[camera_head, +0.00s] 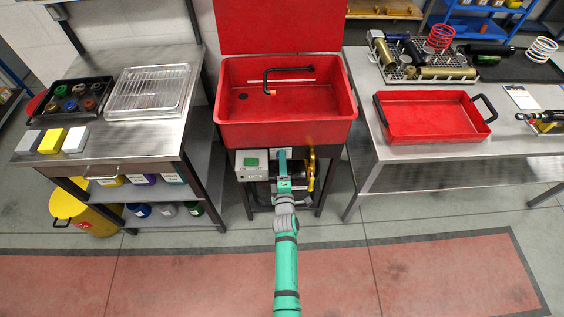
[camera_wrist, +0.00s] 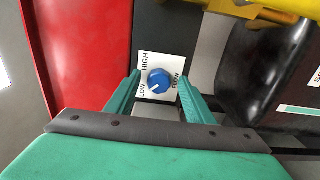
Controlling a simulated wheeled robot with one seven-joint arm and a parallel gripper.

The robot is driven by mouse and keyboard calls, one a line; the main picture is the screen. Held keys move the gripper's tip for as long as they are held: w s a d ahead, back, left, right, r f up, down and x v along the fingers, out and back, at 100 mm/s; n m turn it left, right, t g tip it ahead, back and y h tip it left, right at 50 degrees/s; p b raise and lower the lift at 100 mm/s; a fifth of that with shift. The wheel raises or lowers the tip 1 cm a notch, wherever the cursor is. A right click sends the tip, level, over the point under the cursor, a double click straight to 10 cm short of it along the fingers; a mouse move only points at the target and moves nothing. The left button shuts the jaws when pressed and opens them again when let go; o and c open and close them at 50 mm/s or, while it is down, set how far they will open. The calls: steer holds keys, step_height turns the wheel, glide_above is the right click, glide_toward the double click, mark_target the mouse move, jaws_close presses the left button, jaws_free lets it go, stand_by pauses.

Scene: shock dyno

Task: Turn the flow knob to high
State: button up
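The blue flow knob (camera_wrist: 159,80) sits on a white label plate (camera_wrist: 147,62) in the wrist view. The plate reads LOW, HIGH and FLOW. A white pointer mark on the knob points toward the LOW side of the picture. My gripper (camera_wrist: 158,83) is open, with its two green fingers apart on either side of the knob and short of it or beside it; contact cannot be told. In the head view my gripper (camera_head: 284,162) is at the panel below the red sink, and it hides the knob.
The red parts washer sink (camera_head: 288,132) stands above the panel. A grey box with a green button (camera_head: 251,165) is left of my gripper. Yellow pipework (camera_head: 311,172) is close on the right. Steel tables (camera_head: 125,139) and (camera_head: 440,152) flank the washer. The floor in front is clear.

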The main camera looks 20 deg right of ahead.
steer(key=shift+a, duration=0.1)
steer(key=v, duration=1)
steer(key=shift+s, duration=0.4)
steer(key=s+a+r+m+y, duration=0.1)
steer(key=s+a+m, duration=0.2)
steer(key=s+a, duration=0.45)
steer(key=s+a+r+m+y, duration=0.1)
steer(key=s+a+m, duration=0.3)
steer(key=s, duration=0.7)
steer(key=s+a+r+m+g+y, duration=0.1)
steer(key=s+a+r+m, duration=0.1)
steer(key=s+r+m, duration=0.2)
steer(key=s+a+r+m+g+y, duration=0.1)
steer(key=s+a+r+m+y, duration=0.1)
steer(key=s+r, duration=0.7)
steer(key=s+a+m, duration=0.1)
steer(key=s, duration=0.2)
steer(key=shift+a+r+m, duration=0.25)
steer(key=shift+m, duration=0.15)
